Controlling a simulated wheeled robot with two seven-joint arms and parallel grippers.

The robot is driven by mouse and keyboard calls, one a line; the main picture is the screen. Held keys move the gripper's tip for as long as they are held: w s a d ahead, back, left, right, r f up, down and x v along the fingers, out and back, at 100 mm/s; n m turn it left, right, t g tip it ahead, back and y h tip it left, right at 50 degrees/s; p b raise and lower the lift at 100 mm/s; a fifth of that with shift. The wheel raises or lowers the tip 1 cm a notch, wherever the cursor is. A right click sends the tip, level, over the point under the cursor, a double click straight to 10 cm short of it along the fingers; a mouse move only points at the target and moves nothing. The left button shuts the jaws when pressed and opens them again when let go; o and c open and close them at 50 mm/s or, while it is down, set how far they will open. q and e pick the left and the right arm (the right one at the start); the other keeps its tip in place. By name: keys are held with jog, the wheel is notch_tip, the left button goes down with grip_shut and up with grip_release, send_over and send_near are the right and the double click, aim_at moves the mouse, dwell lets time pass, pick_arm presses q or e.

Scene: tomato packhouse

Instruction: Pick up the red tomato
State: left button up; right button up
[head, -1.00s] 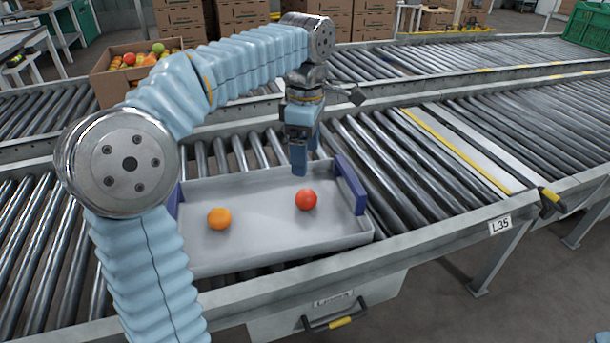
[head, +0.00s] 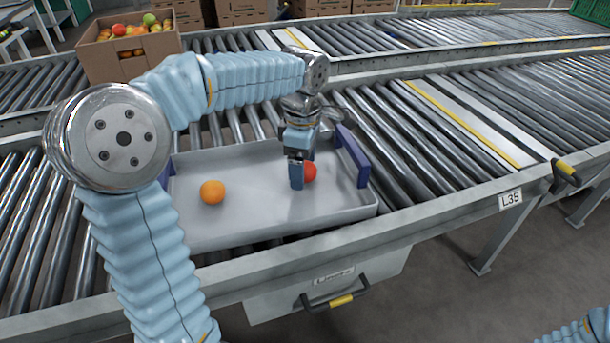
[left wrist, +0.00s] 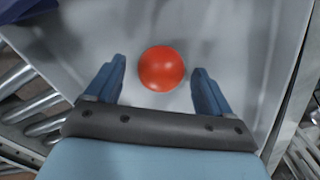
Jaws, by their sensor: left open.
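The red tomato (head: 310,172) lies on the floor of the grey tray (head: 250,221), near its right end. In the head view my left gripper (head: 297,180) is low over the tray and partly hides the tomato. In the left wrist view the tomato (left wrist: 161,68) shows whole, between and slightly beyond the two blue fingertips of my open left gripper (left wrist: 158,78). The fingers do not appear to touch it. An orange fruit (head: 212,192) lies in the left part of the tray. My right gripper is not in view; only a bit of blue arm shows at the bottom right.
The tray rests on a roller conveyor (head: 420,140) and has raised blue end handles (head: 352,155). A cardboard box (head: 130,60) of mixed fruit stands behind at the left. The tray's middle is clear.

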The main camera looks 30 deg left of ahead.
pick_arm(q)
jog(key=shift+f, duration=0.45)
jog(key=shift+c, duration=0.4)
jog(key=c, duration=0.7)
jog(key=shift+r, duration=0.15)
